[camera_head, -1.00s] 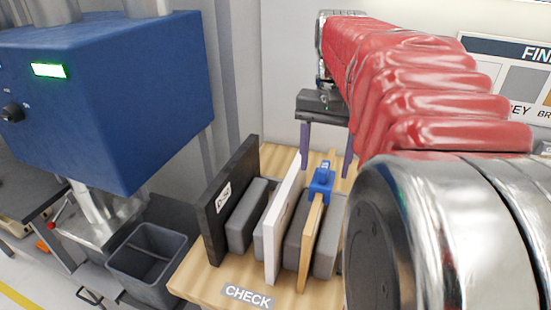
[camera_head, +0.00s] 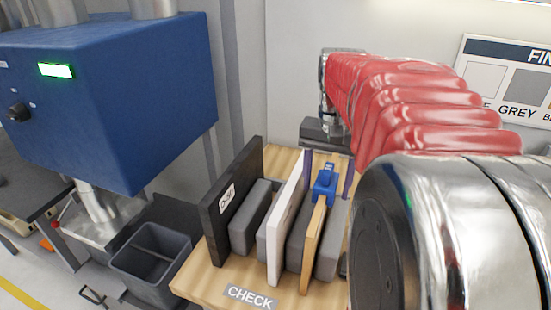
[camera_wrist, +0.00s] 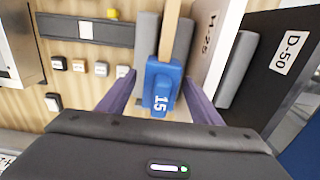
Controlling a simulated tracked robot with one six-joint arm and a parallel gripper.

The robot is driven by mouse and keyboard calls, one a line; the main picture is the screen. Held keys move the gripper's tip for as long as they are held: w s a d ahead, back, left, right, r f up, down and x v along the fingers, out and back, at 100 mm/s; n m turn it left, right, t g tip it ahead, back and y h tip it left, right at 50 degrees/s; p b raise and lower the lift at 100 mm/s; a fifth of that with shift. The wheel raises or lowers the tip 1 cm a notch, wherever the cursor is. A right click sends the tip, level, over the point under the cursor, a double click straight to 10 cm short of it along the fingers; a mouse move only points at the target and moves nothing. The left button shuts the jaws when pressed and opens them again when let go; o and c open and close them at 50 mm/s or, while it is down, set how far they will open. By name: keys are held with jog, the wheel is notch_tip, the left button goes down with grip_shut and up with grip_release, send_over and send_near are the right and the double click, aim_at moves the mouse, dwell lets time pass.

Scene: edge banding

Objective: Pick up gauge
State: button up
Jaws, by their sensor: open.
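The gauge is a small blue block marked 15 (camera_head: 324,184), sitting on the top edge of an upright wood-coloured panel (camera_head: 314,235). It also shows in the wrist view (camera_wrist: 162,88), near the middle of the picture. My gripper (camera_head: 328,170) has two purple fingers, spread apart and pointing down around the gauge. In the wrist view my gripper (camera_wrist: 160,78) has one finger on each side of the blue block, with a gap visible on both sides. The gripper is open and empty. My arm hides the area to the right.
Grey blocks, a white panel (camera_head: 286,220) and a black panel marked D-50 (camera_head: 230,205) stand beside the wooden panel on a bench labelled CHECK (camera_head: 250,297). The wrist view shows several small coloured samples (camera_wrist: 100,68). A blue machine (camera_head: 110,100) and a grey bin (camera_head: 150,262) are left.

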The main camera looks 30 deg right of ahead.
jog(key=shift+c, duration=0.4)
jog(key=c, duration=1.2)
jog(key=shift+c, duration=0.2)
jog(key=shift+r, duration=0.1)
notch_tip(320, 180, up, 10)
jog(key=shift+f, duration=0.1)
dwell(0.5)
notch_tip(320, 180, up, 7)
dwell(1.4)
